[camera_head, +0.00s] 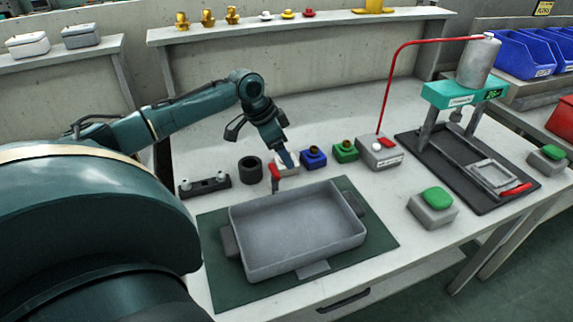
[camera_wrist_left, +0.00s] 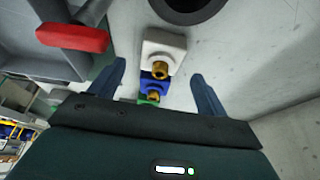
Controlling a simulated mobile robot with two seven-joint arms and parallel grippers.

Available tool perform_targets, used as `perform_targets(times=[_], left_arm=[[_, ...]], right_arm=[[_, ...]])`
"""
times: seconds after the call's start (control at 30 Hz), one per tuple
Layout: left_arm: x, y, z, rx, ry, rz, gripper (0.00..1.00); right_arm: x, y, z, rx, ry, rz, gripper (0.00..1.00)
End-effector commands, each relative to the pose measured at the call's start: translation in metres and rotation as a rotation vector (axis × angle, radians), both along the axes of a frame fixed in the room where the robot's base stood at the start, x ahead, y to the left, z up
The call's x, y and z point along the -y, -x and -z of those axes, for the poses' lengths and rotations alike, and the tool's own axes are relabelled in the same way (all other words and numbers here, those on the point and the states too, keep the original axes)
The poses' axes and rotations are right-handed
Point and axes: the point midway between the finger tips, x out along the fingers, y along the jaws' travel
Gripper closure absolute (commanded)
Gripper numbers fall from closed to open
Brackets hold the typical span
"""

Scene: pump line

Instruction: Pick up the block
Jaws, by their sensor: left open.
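A white block (camera_head: 290,168) with a brass fitting stands on the table behind the grey tray, partly hidden by my left gripper (camera_head: 283,160). To its right in the head view stand a blue block (camera_head: 313,160) and a green block (camera_head: 345,153), each with a brass fitting. In the left wrist view my left gripper (camera_wrist_left: 157,70) is open. The white block (camera_wrist_left: 163,42) shows between and beyond its fingertips, with the blue block (camera_wrist_left: 152,84) and the green block (camera_wrist_left: 147,99) lower down between the fingers. No block is held. My right gripper is out of view.
The grey tray (camera_head: 235,222) lies on a green mat (camera_head: 370,240). A red handle (camera_head: 275,174) stands at its back edge, close beside my left gripper. A black ring (camera_head: 250,170) is left of the white block. A grey box (camera_head: 380,153) with a red hose stands right of the green block.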

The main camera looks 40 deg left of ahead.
Motion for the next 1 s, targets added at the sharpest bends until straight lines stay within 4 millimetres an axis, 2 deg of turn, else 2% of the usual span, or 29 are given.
perform_targets(times=[0.2, 0.47, 1.0], left_arm=[[0.007, -0.010, 0.032, -0.001, 0.002, 0.000, 0.24], [0.007, -0.012, 0.036, 0.000, 0.000, 0.000, 0.24], [0.007, -0.011, 0.035, 0.000, 0.000, 0.000, 0.68]], right_arm=[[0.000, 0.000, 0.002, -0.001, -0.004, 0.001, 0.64], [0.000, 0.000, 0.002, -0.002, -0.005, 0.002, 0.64], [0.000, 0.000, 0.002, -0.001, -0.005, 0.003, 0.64]])
